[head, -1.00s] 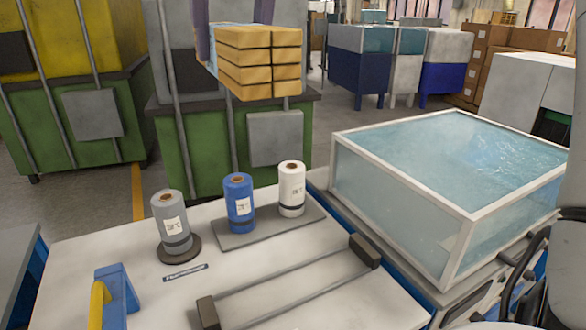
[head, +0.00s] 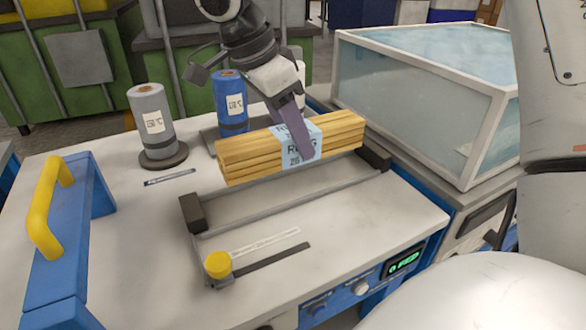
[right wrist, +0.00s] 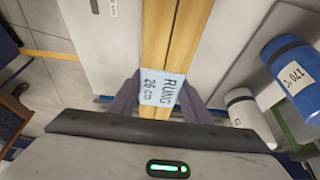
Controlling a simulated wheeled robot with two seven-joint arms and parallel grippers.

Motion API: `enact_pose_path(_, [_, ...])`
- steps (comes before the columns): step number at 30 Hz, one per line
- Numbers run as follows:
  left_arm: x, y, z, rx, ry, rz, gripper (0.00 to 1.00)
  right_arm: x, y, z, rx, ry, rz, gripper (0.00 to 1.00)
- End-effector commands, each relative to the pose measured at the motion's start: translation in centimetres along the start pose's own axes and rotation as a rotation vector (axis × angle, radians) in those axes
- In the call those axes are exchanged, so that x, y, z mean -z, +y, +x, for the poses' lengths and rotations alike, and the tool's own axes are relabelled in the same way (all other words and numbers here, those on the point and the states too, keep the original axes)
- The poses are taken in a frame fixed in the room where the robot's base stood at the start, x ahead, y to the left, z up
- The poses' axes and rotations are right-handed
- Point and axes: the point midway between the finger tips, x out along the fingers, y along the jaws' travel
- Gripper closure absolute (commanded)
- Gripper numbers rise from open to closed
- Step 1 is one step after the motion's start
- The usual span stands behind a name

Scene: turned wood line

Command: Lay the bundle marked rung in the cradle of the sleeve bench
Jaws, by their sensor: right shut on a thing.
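The bundle marked rung (head: 245,155) is a stack of pale wooden sticks with a light blue band. The cradle (head: 192,213) has two dark end blocks joined by thin rails on the sleeve bench's white top (head: 330,235). The bundle lies roughly along the cradle, seemingly a little above and behind its rails; exact clearance cannot be told. My left gripper is not in view.
A grey roll (head: 152,118) and a blue roll (head: 229,100) stand behind the cradle; a white roll is mostly hidden by my arm. A blue frame with a yellow handle (head: 47,215) stands left. A clear-walled tank (head: 415,110) is at right. A yellow knob (head: 217,264) sits in front.

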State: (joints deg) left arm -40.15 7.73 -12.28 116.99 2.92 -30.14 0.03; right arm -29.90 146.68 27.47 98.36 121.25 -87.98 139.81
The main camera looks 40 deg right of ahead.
Motion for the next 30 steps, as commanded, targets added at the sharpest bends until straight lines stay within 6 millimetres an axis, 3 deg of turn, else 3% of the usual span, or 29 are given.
enact_pose_path(8, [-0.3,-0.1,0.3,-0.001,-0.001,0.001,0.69,-1.0,0.0,2.4,0.002,0.000,-0.002,0.92])
enact_pose_path(16, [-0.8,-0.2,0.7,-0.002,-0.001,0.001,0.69,-2.6,0.0,6.1,0.002,0.000,-0.004,0.92])
enact_pose_path(28, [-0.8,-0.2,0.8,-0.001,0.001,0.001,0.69,-2.8,-0.1,6.6,0.004,-0.001,-0.002,0.92])
enact_pose_path(29, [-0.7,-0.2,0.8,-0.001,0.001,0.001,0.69,-2.8,-0.1,6.6,0.003,-0.001,-0.002,0.51])
enact_pose_path(30, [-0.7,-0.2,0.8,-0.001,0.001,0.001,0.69,-2.8,-0.1,6.5,0.003,-0.001,-0.002,0.45])
